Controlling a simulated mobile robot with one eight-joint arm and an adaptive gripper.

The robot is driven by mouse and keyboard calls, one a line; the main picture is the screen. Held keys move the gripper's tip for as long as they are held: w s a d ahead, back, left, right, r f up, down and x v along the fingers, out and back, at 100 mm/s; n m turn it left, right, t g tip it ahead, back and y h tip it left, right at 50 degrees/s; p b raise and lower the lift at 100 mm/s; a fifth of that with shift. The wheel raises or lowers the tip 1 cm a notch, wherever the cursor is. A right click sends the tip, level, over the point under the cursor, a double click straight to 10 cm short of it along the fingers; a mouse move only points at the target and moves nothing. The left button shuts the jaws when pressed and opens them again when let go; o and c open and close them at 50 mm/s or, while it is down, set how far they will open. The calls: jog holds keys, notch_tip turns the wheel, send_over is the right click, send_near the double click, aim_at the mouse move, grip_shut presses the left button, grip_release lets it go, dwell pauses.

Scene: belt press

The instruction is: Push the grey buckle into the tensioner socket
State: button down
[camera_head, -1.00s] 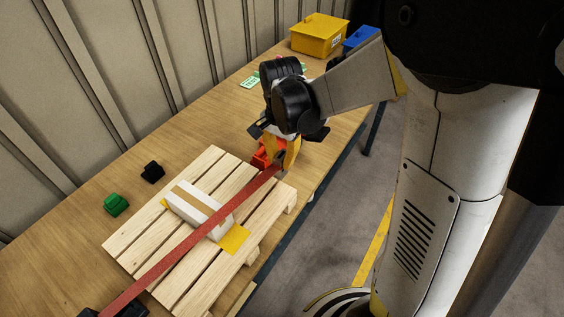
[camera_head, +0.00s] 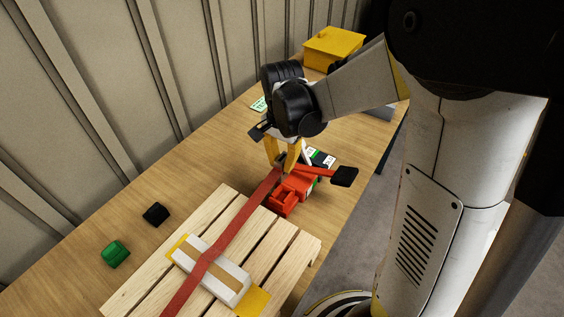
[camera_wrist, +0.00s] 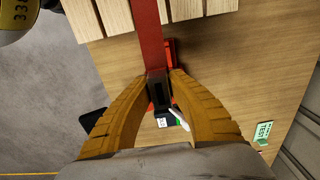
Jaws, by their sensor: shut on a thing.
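The grey buckle (camera_wrist: 157,92) is at the end of a red strap (camera_head: 236,228) and looks dark in the wrist view. My gripper (camera_head: 283,166) has yellow fingers and is shut on this buckle; it also shows in the wrist view (camera_wrist: 159,84). The red tensioner (camera_head: 290,192) sits on the table just past the pallet end, with a lever ending in a black grip (camera_head: 344,176). In the wrist view the tensioner (camera_wrist: 170,58) is partly hidden under the strap and fingers. The buckle looks close to it; its socket and any contact cannot be made out.
The wooden pallet (camera_head: 304,247) carries a white box (camera_head: 232,290) with the strap across it. A green block (camera_head: 116,253) and a black block (camera_head: 155,214) lie left on the table. A yellow bin (camera_head: 334,48) stands at the far end. A green card (camera_wrist: 264,131) lies nearby.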

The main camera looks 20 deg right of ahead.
aim_at(282, 178)
jog(key=shift+f+b, duration=2.75)
jog(key=shift+f, duration=0.7)
jog(key=shift+f+b, duration=2)
jog(key=shift+f, duration=0.2)
jog(key=shift+r, duration=0.4)
jog(key=shift+f, duration=0.4)
dwell(1.1)
jog(key=shift+r, duration=0.15)
